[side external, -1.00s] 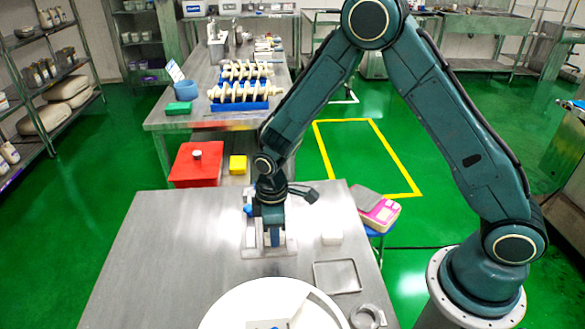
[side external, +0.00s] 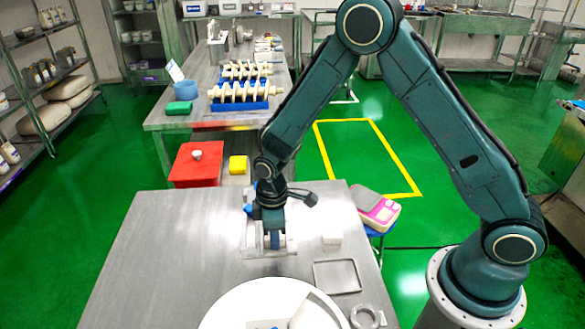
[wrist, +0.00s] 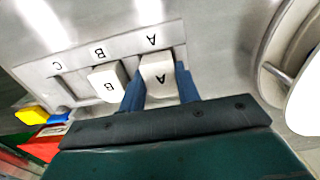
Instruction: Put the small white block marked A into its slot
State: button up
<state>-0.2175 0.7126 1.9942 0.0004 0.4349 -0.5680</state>
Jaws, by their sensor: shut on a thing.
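The white block marked A (wrist: 158,74) is between the blue fingers of my gripper (wrist: 160,92) in the wrist view. My gripper is shut on it. The block is at the A label of the pale slotted holder (wrist: 125,43); how deep it sits in the slot is hidden. In the side external view my gripper (side external: 276,241) points down over the holder (side external: 251,245), and the fingers largely hide the block.
A white block marked B (wrist: 107,82) is in the B position beside my finger. The C position looks empty. A metal tray (side external: 337,277), a ring (side external: 367,317) and a large white bowl (side external: 240,303) are nearer. The table's left side is clear.

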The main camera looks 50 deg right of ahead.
jog(key=shift+f, duration=0.3)
dwell(0.5)
jog(key=o, duration=0.9)
jog(key=shift+o, duration=0.9)
jog(key=shift+s, duration=0.15)
jog(key=shift+a, duration=0.1)
jog(key=shift+s, duration=0.1)
jog(key=shift+c, duration=1.2)
jog(key=shift+r, duration=0.1)
jog(key=o, duration=0.3)
jog(key=shift+r, duration=0.35)
jog(key=shift+w+r, duration=0.15)
jog(key=shift+r, duration=0.55)
jog(key=shift+w+r, duration=0.1)
jog(key=shift+r, duration=2.85)
